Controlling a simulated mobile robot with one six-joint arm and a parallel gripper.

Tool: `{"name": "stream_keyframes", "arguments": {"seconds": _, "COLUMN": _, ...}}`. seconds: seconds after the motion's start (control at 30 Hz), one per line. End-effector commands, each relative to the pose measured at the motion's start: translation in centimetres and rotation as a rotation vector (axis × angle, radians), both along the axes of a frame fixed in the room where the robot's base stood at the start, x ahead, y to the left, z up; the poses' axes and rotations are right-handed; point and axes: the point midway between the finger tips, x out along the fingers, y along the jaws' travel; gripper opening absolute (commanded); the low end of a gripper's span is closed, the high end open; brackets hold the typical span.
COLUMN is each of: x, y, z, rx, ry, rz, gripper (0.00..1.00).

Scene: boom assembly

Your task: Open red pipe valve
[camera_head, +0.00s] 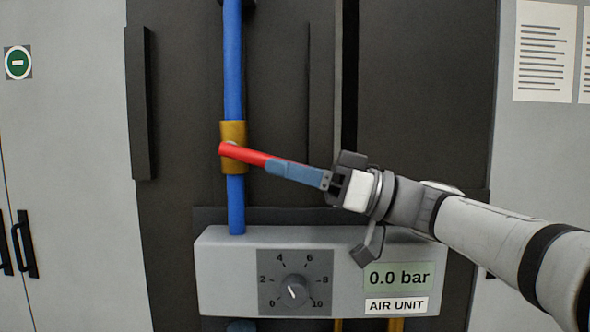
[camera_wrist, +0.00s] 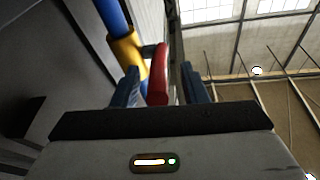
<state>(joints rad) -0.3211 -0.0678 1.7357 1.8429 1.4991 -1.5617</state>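The red valve handle (camera_head: 247,155) sits on a brass valve body (camera_head: 233,132) on a vertical blue pipe (camera_head: 233,60). The handle lies crosswise to the pipe, pointing right and slightly down. My gripper (camera_head: 275,168) comes from the right, its blue fingers overlapping the handle's free end. In the wrist view the red handle (camera_wrist: 158,76) stands between the two fingertips of my gripper (camera_wrist: 160,72), with a small gap showing on each side. The fingers look open around it. The handle's outer end is partly hidden by a finger in the head view.
A dark vertical bar (camera_head: 140,100) stands left of the pipe. The space in front of the panel left of the pipe is clear.

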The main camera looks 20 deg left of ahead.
Motion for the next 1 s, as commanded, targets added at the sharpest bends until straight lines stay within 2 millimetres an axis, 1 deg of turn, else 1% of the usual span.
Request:
{"name": "stream_keyframes", "arguments": {"seconds": 0.17, "x": 0.1, "y": -0.1, "z": 0.0, "rx": 0.001, "ry": 0.0, "rz": -0.002, "gripper": 0.4}}
{"name": "stream_keyframes", "arguments": {"seconds": 0.27, "x": 0.3, "y": -0.8, "z": -0.3, "rx": 0.001, "ry": -0.001, "rz": -0.004, "gripper": 0.4}}
{"name": "stream_keyframes", "arguments": {"seconds": 0.5, "x": 1.0, "y": -4.5, "z": -1.5, "rx": 0.0, "ry": 0.001, "rz": -0.006, "gripper": 0.4}}
{"name": "stream_keyframes", "arguments": {"seconds": 0.6, "x": 1.3, "y": -5.9, "z": -1.8, "rx": -0.001, "ry": 0.0, "rz": -0.004, "gripper": 0.4}}
{"name": "stream_keyframes", "arguments": {"seconds": 0.7, "x": 1.4, "y": -6.8, "z": -2.0, "rx": 0.0, "ry": 0.0, "rz": -0.003, "gripper": 0.4}}
{"name": "stream_keyframes", "arguments": {"seconds": 0.83, "x": 1.5, "y": -7.4, "z": -2.1, "rx": 0.0, "ry": 0.0, "rz": -0.002, "gripper": 0.4}}
{"name": "stream_keyframes", "arguments": {"seconds": 1.0, "x": 1.5, "y": -7.4, "z": -2.1, "rx": 0.0, "ry": 0.0, "rz": -0.002, "gripper": 0.4}}
